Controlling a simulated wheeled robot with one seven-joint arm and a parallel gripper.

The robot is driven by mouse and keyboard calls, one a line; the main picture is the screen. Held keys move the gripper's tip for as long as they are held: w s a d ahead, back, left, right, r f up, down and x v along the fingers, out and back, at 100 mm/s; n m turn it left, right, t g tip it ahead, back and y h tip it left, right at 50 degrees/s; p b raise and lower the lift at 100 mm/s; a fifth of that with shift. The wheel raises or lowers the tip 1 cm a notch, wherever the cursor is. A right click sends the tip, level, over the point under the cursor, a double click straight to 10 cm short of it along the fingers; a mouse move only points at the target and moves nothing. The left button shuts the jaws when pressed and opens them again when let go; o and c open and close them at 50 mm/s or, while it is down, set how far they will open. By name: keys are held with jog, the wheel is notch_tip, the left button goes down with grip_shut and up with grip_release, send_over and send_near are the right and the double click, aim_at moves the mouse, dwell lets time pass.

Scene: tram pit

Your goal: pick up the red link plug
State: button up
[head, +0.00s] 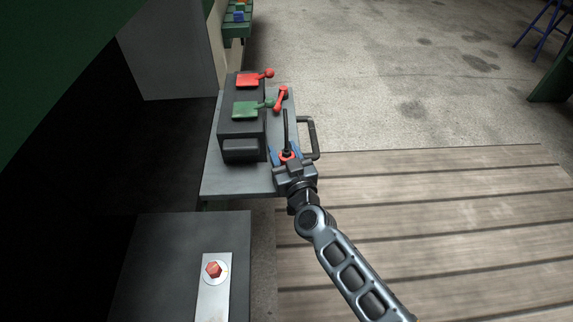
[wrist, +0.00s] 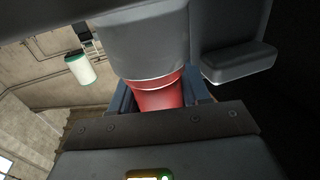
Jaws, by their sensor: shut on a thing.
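The red link plug (head: 288,156) shows as a small red piece between the blue fingers of my gripper (head: 285,154), at the right side of the grey bench. A thin black rod stands up from it. In the wrist view the red plug (wrist: 157,97) is a red round body under a wide grey cylinder (wrist: 145,45), with my gripper's blue-grey fingers (wrist: 158,98) on either side. My gripper is shut on the plug. The plug's lower end is hidden, and I cannot tell whether it is clear of the bench.
A red double-knobbed piece (head: 281,98) is just beyond. A black handle (head: 312,138) is close on the right. Slatted wooden floor (head: 440,215) lies right.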

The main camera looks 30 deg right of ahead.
jog(key=shift+r, duration=0.15)
jog(key=shift+r+p, duration=0.55)
jog(key=shift+p, duration=0.05)
notch_tip(320, 180, up, 3)
jog(key=p, duration=0.2)
jog(key=shift+p, duration=0.4)
jog(key=s+d+r, duration=0.5)
jog(key=d+r, duration=0.1)
jog(key=d, duration=0.4)
jog(key=shift+d+r+p, duration=0.25)
jog(key=shift+r+p, duration=0.1)
